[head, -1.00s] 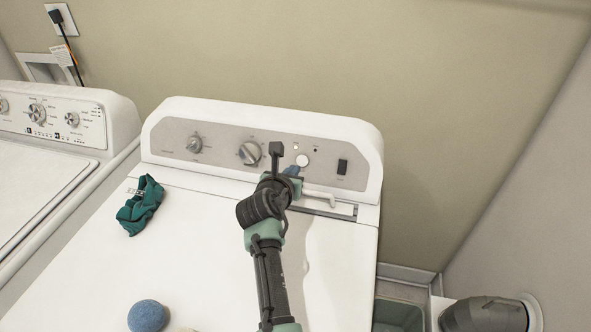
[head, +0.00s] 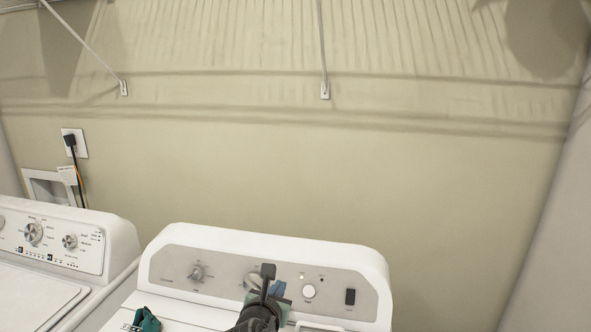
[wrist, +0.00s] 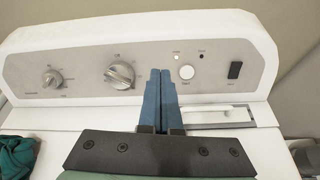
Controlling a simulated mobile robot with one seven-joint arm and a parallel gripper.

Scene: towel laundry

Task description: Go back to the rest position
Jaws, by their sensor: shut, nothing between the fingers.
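My gripper (wrist: 160,100) is in front of the dryer's control panel (wrist: 90,75), its two blue fingers together with nothing between them. In the wrist view the fingertips point at the panel, between the large knob (wrist: 119,74) and the round white button (wrist: 186,72). I cannot tell whether they touch the panel. In the head view my arm shows at the bottom edge, and my wrist hides part of the panel (head: 220,265) and its large knob.
A teal cloth (head: 147,320) lies on the machine's top at left. A second white machine (head: 60,240) stands to the left. The wall behind holds an outlet (head: 75,143) and wire shelf brackets (head: 324,88). Open air lies above the panel.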

